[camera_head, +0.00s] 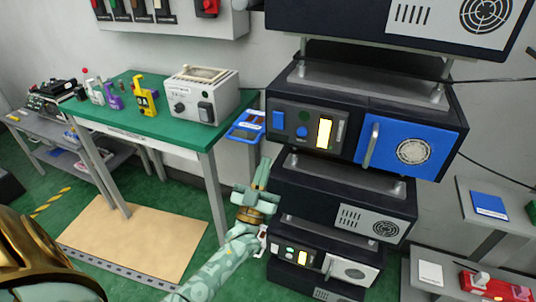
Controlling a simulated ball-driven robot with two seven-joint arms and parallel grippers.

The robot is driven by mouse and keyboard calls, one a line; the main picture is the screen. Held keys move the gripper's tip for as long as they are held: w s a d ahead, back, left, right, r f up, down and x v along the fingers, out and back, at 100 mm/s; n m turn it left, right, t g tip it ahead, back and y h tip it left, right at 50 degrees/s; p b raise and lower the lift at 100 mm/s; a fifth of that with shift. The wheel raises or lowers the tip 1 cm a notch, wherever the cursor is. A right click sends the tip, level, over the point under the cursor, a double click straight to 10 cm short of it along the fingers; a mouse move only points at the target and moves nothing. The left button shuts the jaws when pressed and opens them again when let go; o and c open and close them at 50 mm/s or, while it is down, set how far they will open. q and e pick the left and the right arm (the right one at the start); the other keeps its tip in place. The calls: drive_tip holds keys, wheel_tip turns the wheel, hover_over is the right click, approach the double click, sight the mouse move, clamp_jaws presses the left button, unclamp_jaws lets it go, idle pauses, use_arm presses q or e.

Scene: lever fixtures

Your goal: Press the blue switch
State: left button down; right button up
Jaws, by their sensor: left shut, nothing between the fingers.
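My left gripper (264,162) points up, in front of the lower left of the stack. Its fingers are shut and empty. In the picture its tips are below the blue switch and apart from it. My right gripper is out of view.
The machine's blue door (412,148) has a vertical handle. A green-topped table (150,124) with a grey box (202,95) stands left, with a blue tray-like item (246,126) at its right end. A shelf (505,225) is at the right. The gap before the switch looks clear.

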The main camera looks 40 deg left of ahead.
use_arm(q)
drive_tip(key=v, duration=0.5)
drive_tip(key=shift+w+f+b, duration=0.15)
drive_tip(key=shift+b, duration=0.2)
drive_tip(key=shift+w, duration=0.1)
